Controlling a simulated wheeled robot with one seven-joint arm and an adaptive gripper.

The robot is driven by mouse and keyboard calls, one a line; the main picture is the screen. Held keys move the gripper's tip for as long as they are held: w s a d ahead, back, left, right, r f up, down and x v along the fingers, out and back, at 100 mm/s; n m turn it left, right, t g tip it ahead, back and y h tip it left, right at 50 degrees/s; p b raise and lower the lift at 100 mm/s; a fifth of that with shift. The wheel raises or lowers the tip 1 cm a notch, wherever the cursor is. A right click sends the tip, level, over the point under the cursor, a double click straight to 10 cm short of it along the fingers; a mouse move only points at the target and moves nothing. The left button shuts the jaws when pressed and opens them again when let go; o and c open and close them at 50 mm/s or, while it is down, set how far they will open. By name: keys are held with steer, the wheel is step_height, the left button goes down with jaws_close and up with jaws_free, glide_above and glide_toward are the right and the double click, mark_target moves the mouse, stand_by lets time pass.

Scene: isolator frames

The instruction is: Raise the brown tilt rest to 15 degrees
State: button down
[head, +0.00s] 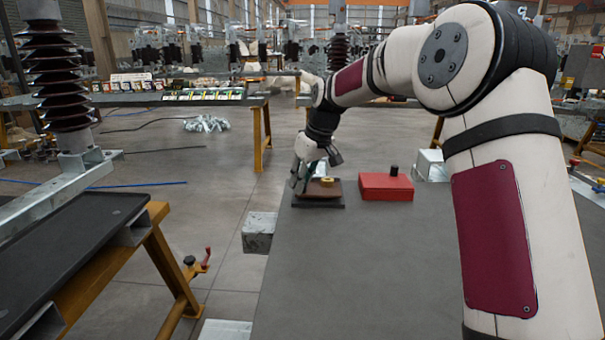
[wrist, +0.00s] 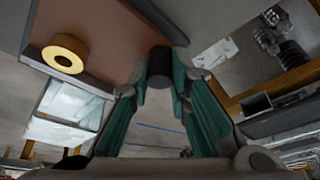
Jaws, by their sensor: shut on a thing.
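The brown tilt rest (head: 317,192) is a small brown plate on a dark base on the grey table, left of a red box. A yellow ring (head: 327,182) lies on its plate. In the wrist view the brown plate (wrist: 110,38) fills the upper left, with the yellow ring (wrist: 64,53) on it. My gripper (head: 300,184) is at the rest's left edge. In the wrist view its teal fingers (wrist: 160,78) are shut on a black cylindrical handle (wrist: 160,63) at the plate's edge. The plate looks low in the head view; I cannot tell its exact angle.
The red box (head: 386,187) with a black knob stands right of the rest. The grey table (head: 345,270) is clear in front. A bench with a black top (head: 70,245) stands farther left, across open floor.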

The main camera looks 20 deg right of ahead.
steer(key=r+p, duration=0.1)
steer(key=w+p, duration=0.1)
steer(key=shift+d+r+p, duration=0.2)
steer(key=shift+r+p, duration=0.15)
steer(key=shift+p, duration=0.05)
steer(key=shift+w+r+p, duration=0.15)
steer(key=shift+p, duration=0.35)
steer(key=shift+w+d, duration=0.1)
steer(key=c, duration=1.5)
jaws_free()
steer(key=shift+d, duration=0.1)
steer(key=shift+f, duration=0.2)
steer(key=v, duration=1.2)
steer(key=shift+w, duration=0.15)
